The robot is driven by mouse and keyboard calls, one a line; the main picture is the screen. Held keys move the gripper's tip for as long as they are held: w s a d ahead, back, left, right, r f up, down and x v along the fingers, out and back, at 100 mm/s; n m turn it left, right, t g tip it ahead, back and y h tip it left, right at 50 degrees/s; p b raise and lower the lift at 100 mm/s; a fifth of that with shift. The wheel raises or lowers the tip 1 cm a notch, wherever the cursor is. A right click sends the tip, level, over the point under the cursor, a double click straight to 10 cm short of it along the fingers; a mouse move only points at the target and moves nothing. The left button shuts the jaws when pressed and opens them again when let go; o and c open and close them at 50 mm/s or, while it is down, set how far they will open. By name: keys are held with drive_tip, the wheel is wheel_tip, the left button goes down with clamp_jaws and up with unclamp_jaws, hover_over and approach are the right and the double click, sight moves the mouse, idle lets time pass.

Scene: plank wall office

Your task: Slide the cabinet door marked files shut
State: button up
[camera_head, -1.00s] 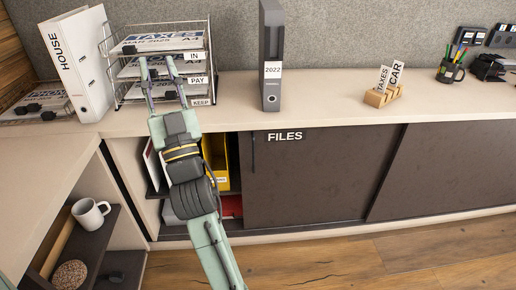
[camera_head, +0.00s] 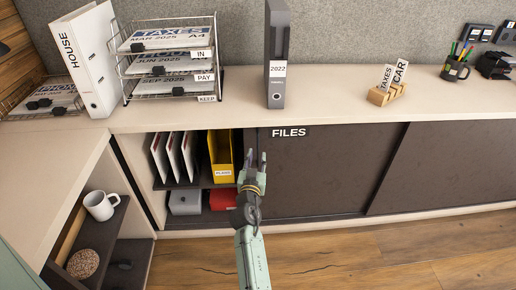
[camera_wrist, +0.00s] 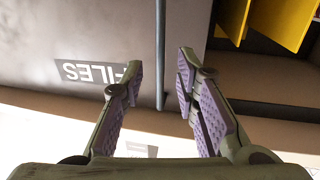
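The dark sliding door marked FILES (camera_head: 310,175) stands partly open, with the cabinet's left part uncovered. Its white label (camera_head: 289,132) is near the top left of the door and shows upside down in the wrist view (camera_wrist: 92,72). A thin upright handle bar (camera_wrist: 160,45) runs along the door near its open edge. My gripper (camera_head: 256,158) is at the door's left edge, fingers pointing toward it. In the wrist view my gripper (camera_wrist: 160,80) is open, with the bar appearing between its purple-padded fingers. I cannot tell whether the fingers reach around the bar.
The opening holds several white folders (camera_head: 175,155), a yellow file holder (camera_head: 220,158), a grey box (camera_head: 184,202) and a red box (camera_head: 223,199). A second dark door (camera_head: 450,165) is at right. The countertop (camera_head: 330,100) above carries trays (camera_head: 170,65) and a 2022 binder (camera_head: 277,50).

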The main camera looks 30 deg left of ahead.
sight(258, 151)
drive_tip(key=shift+x, duration=2.35)
drive_tip(key=shift+c, duration=0.2)
clamp_jaws()
